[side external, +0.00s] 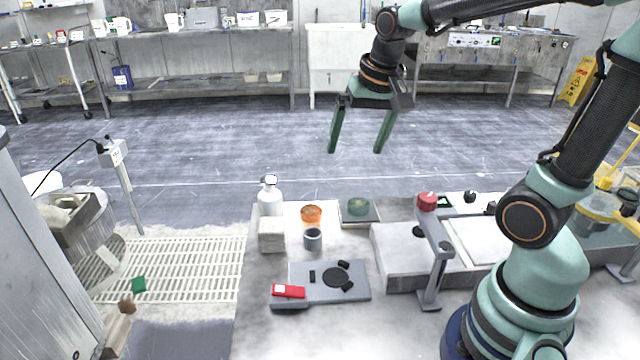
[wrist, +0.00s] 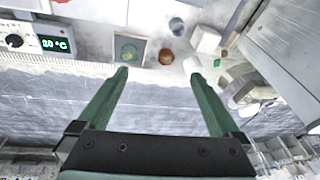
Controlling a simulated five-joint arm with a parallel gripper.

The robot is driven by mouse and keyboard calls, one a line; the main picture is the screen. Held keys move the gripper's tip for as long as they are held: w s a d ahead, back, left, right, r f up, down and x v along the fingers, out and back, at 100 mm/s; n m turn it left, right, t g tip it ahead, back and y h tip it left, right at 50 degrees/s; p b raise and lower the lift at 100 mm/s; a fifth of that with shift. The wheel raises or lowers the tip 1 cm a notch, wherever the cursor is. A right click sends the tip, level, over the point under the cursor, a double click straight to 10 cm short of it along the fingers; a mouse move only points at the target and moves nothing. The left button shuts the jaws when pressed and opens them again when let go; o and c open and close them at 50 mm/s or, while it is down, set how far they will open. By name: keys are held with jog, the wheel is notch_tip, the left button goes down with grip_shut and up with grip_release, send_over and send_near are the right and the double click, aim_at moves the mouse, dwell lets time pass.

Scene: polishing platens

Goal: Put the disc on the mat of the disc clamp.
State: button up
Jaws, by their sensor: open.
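The disc clamp is a grey plate (side external: 302,291) at the front of the bench, with a round black mat (side external: 337,277), small black blocks around it and a red part (side external: 289,291) at its left. The mat is bare. A green round piece (side external: 358,206), which looks like the disc, lies on a square tray (side external: 373,217) at the back of the bench. It also shows in the wrist view (wrist: 128,50). My gripper (side external: 355,152) is open and empty, high above and beyond the bench's far edge. Its two green fingers (wrist: 158,74) are wide apart in the wrist view.
An orange round piece (side external: 311,213), a grey cup (side external: 313,239), a white block (side external: 271,236) and a white bottle (side external: 269,200) stand left of the tray. A red-topped stand (side external: 427,202) and a pale machine (side external: 395,250) are to the right.

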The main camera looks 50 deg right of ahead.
jog(key=w+d+f+m+g, duration=0.2)
jog(key=w+d+f+m, duration=0.2)
jog(key=d+m, duration=0.2)
jog(key=m+g, duration=0.1)
jog(key=m, duration=0.4)
send_over(359, 203)
notch_tip(359, 203, down, 6)
jog(key=shift+y, duration=0.3)
jog(key=f, duration=0.6)
jog(key=shift+d+f, duration=0.15)
jog(key=shift+d, duration=0.05)
jog(key=shift+a+f, duration=0.15)
jog(key=shift+f, duration=2.6)
grip_shut()
jog(key=shift+r, duration=0.1)
jog(key=shift+r, duration=0.1)
